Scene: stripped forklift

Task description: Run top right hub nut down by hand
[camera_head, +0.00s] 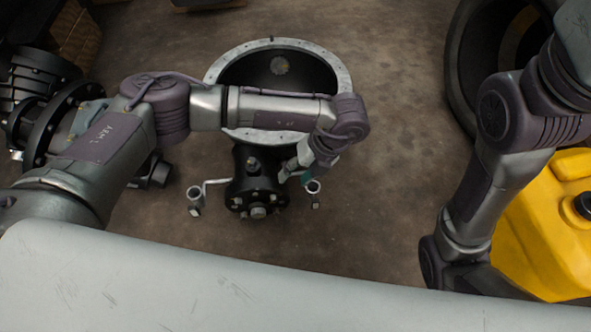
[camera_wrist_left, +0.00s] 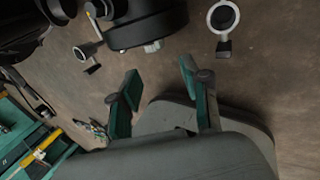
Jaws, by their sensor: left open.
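The black hub (camera_head: 257,190) stands in the middle of the head view, with a round flange, small bright nuts or studs around it and a larger central one (camera_head: 258,211). I cannot tell which small one is the top right nut. My left gripper (camera_head: 294,177) is at the hub's right side, pointing down. In the left wrist view its two teal-backed fingers (camera_wrist_left: 160,70) are apart with nothing visible between them. The hub's dark round edge (camera_wrist_left: 150,27) is beyond the fingertips, with a pale nut (camera_wrist_left: 152,47) at its rim. My right gripper is out of view.
Ring-ended fittings stand left (camera_head: 195,193) and right (camera_head: 313,187) of the hub, the right one close to my left gripper. A yellow can (camera_head: 545,235) and a tyre (camera_head: 465,65) are at right. Brown floor lies between.

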